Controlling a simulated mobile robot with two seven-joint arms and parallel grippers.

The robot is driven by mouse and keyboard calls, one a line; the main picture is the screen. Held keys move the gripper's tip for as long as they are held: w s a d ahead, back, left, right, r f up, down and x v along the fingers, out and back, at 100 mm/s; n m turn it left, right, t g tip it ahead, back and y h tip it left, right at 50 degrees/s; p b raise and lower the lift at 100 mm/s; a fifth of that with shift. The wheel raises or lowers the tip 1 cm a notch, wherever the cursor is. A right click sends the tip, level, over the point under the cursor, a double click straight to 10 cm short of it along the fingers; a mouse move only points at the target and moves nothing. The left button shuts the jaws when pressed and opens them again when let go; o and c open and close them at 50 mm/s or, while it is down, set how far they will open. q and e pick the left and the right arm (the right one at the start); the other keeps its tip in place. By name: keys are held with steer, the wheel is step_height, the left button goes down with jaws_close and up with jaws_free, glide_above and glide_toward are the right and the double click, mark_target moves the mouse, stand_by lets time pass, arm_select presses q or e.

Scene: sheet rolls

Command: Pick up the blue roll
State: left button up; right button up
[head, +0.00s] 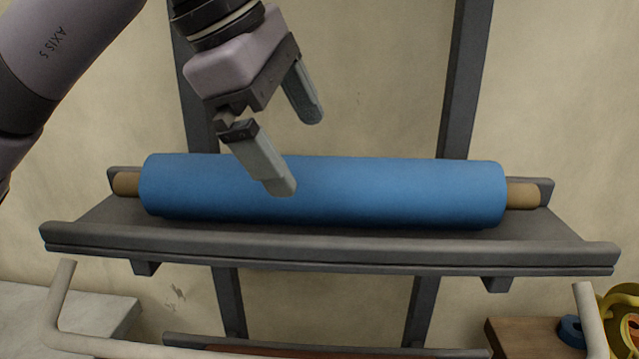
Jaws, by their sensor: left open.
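The blue roll (400,190) lies lengthwise across a dark grey rack shelf (330,249), with brown core ends sticking out at both sides. My left gripper (296,152) comes in from the upper left with its two fingers spread apart and nothing between them. Its nearer finger overlaps the left half of the roll in the picture; its farther finger shows against the wall above the roll. Whether a finger touches the roll cannot be told. My right gripper is not in view.
The shelf has a raised front lip and dark uprights (465,80) behind it. A pale tubular rail (130,346) runs below in front. A lower shelf (330,345) shows at the bottom. A brown box (520,338) and a yellow object (625,310) are at lower right.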

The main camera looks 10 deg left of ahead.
mark_target(309, 161)
arm_select(q)
steer(key=x, duration=0.4)
steer(key=shift+w+f+p, duration=0.1)
steer(key=shift+f+p, duration=0.2)
steer(key=c, duration=1.7)
steer(key=shift+w+r, duration=0.1)
steer(key=shift+r, duration=0.25)
